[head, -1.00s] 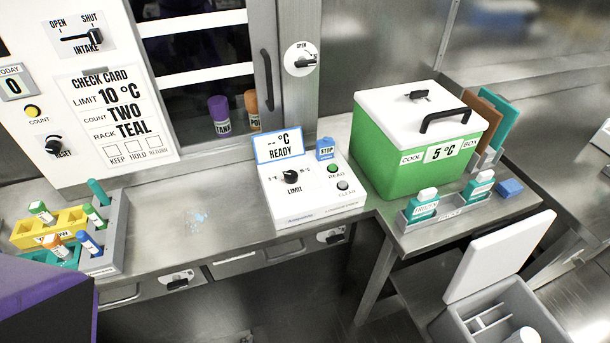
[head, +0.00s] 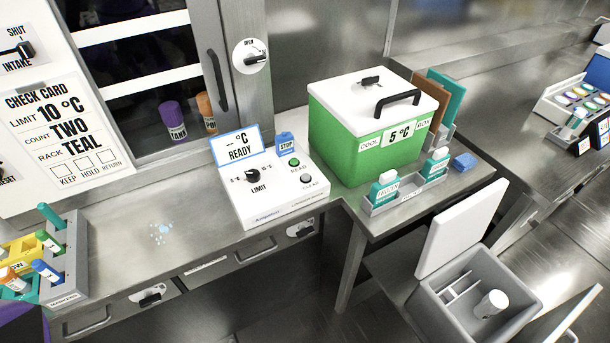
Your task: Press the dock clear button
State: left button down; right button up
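A white console (head: 285,208) stands on the steel counter. Its display (head: 238,147) reads "-- °C READY". On its sloped top are a black LIMIT knob (head: 253,174), a green READ button (head: 294,162) and a grey button labelled CLEAR (head: 307,179). Nothing touches the buttons. No label with the word dock can be read. At the far right edge, a white and blue unit (head: 558,107) with several round coloured pads is partly cut off; its small labels are too small to read. Neither of my grippers is in view.
A green cool box (head: 340,145) with a white lid stands right of the console, behind a grey rack (head: 405,194) of teal packs. An open grey bin (head: 440,300) is at lower right. Tube racks (head: 62,265) sit at left. The counter between them and the console is mostly clear.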

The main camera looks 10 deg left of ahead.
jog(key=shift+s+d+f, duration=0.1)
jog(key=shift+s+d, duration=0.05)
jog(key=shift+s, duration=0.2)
